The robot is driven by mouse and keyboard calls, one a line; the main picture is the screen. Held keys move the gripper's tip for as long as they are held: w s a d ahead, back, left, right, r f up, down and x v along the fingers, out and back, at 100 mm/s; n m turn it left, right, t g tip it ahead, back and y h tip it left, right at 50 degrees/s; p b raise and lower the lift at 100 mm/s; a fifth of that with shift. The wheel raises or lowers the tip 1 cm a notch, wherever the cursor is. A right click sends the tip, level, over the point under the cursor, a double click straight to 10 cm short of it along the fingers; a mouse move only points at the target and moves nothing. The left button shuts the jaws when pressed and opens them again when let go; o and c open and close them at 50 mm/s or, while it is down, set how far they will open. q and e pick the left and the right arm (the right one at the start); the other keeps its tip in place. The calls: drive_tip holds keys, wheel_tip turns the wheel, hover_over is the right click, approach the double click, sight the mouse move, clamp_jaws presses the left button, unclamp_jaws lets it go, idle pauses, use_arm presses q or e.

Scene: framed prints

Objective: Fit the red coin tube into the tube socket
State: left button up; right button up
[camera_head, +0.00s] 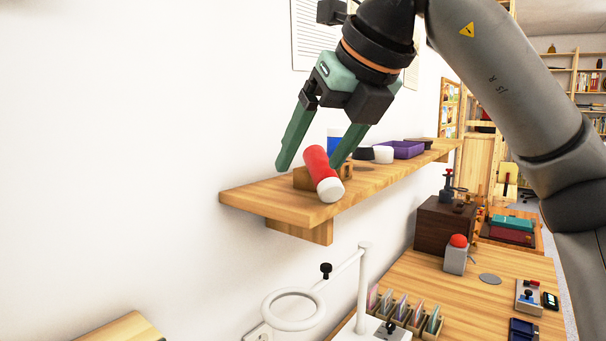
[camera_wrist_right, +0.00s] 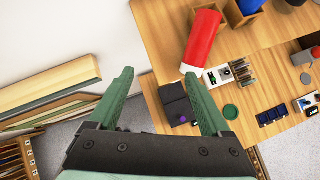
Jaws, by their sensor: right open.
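My right gripper (camera_head: 309,167) is open and empty. In the head view its fingers appear on either side of the tube. In the right wrist view the tube (camera_wrist_right: 203,40) lies beyond the right fingertip, outside the gap between the fingers (camera_wrist_right: 157,73). I cannot make out which part is the tube socket. My left gripper is not in view.
A blue cylinder (camera_head: 333,139), a white cup-like piece (camera_head: 383,155) and a purple tray (camera_head: 402,149) stand along the shelf (camera_head: 265,199). Below are a white ring on a stand (camera_head: 292,308), a red-button box (camera_head: 456,254) and a slotted rack. The white wall is close behind.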

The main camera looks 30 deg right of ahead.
sight(327, 166)
drive_tip(key=s+d+r+m+h, duration=0.2)
drive_tip(key=d+r, duration=0.2)
drive_tip(key=d, duration=0.1)
drive_tip(key=shift+t, duration=0.4)
drive_tip(key=x, duration=0.3)
drive_tip(key=b+x, duration=0.1)
drive_tip(key=x, duration=0.3)
drive_tip(key=shift+a, duration=0.25)
drive_tip(key=shift+x, duration=2.95)
drive_tip(key=shift+w+a+r, duration=0.1)
drive_tip(key=shift+w+r, duration=0.05)
clamp_jaws()
